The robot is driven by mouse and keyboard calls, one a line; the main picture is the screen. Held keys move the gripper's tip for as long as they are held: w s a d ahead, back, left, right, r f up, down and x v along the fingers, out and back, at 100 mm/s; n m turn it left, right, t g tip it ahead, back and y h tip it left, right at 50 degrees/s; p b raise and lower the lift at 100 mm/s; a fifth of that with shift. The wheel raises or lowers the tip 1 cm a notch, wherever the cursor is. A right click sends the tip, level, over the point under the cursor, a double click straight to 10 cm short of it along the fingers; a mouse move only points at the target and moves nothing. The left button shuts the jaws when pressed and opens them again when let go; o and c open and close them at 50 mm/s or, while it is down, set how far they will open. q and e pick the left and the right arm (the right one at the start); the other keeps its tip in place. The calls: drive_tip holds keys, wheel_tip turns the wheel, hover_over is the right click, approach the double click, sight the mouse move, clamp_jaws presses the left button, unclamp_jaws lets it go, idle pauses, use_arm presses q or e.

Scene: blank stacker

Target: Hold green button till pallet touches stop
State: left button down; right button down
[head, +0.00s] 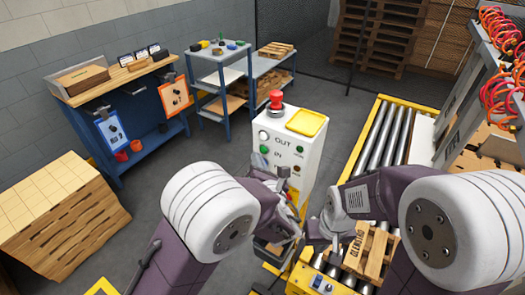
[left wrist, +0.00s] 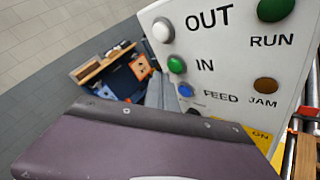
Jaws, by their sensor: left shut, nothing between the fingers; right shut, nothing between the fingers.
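The control box (head: 303,135) stands in the middle of the head view. Its green button (head: 264,150), marked IN, sits under a white OUT button; the green button also shows in the left wrist view (left wrist: 177,65), above a blue FEED button (left wrist: 185,90). My left gripper (head: 285,178) is shut and empty at the lower front of the box; its contact with any button cannot be told. The wooden pallet (head: 376,250) lies at the near end of the conveyor, partly hidden by my right arm. My right gripper (head: 322,225) is shut and empty left of the pallet. I cannot make out the stop.
A red mushroom button (head: 276,100) and yellow plate top the box. RUN (left wrist: 276,10) and JAM (left wrist: 266,85) lamps are on its face. A roller conveyor (head: 377,140) runs along the right. A workbench (head: 150,125) and stacked boards (head: 62,215) stand left; grey floor lies between.

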use_arm(q)
drive_tip(key=shift+w+d, duration=0.1)
drive_tip(key=shift+w, duration=0.05)
idle(0.4)
drive_tip(key=shift+w+d, duration=0.15)
drive_tip(key=shift+w, duration=0.05)
drive_tip(key=shift+w+d, duration=0.25)
drive_tip(key=shift+w, duration=0.1)
idle(1.9)
drive_tip(key=shift+s, duration=0.1)
idle(3.2)
drive_tip(key=shift+s+a, duration=0.45)
drive_tip(key=shift+s, duration=0.15)
drive_tip(key=shift+s+a+b, duration=0.2)
drive_tip(key=shift+s+a, duration=0.55)
drive_tip(key=shift+s, duration=0.25)
drive_tip(key=shift+s+a+b, duration=0.15)
drive_tip(key=shift+s+a, duration=0.6)
drive_tip(key=shift+s, duration=0.25)
